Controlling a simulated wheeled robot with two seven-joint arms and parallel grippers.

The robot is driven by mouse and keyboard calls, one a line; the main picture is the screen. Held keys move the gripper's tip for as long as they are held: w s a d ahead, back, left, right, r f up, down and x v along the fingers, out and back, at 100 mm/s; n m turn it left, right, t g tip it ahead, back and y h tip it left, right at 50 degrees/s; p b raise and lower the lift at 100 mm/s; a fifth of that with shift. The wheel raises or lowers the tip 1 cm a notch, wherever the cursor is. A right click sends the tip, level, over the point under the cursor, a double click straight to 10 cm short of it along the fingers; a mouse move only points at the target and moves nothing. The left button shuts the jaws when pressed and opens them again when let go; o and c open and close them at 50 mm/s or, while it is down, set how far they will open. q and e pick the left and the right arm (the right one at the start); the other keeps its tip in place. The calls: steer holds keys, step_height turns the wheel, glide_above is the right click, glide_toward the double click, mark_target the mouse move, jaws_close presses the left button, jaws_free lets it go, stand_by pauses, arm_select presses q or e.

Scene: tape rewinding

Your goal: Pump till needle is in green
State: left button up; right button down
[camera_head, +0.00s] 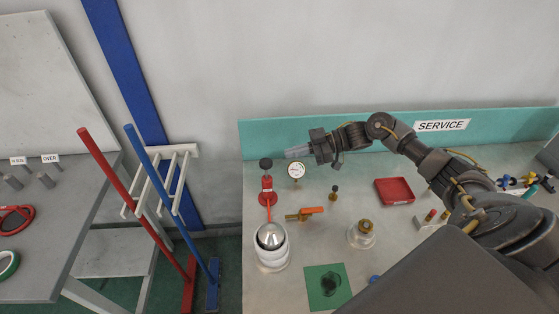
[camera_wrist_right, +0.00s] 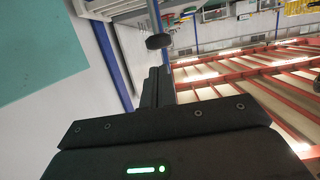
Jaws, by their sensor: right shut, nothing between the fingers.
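A red hand pump (camera_head: 267,189) with a round black knob (camera_head: 266,163) on top stands near the back left of the bench. A white-faced gauge (camera_head: 296,170) is just right of it; its needle and any green band are too small to read. My right gripper (camera_head: 287,152) is shut and empty, pointing left above the gauge, with its tips a little right of and apart from the knob. In the right wrist view the shut fingers (camera_wrist_right: 154,85) point toward the black knob (camera_wrist_right: 158,42), with a gap between. My left gripper is out of view.
A red line runs from the pump to a silver-domed white vessel (camera_head: 271,240). An orange-handled valve (camera_head: 308,211), a small brass fitting (camera_head: 333,192), a glass jar (camera_head: 361,234), a red tray (camera_head: 395,190) and a green mat (camera_head: 327,288) are on the bench.

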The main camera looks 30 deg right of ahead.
steer(key=shift+b+v, duration=0.6)
steer(key=shift+v, duration=1.45)
steer(key=shift+r, duration=0.1)
steer(key=r+b, duration=0.2)
steer(key=b, duration=0.1)
steer(key=r+b, duration=0.2)
steer(key=b, duration=0.1)
steer(key=shift+a+r, duration=0.25)
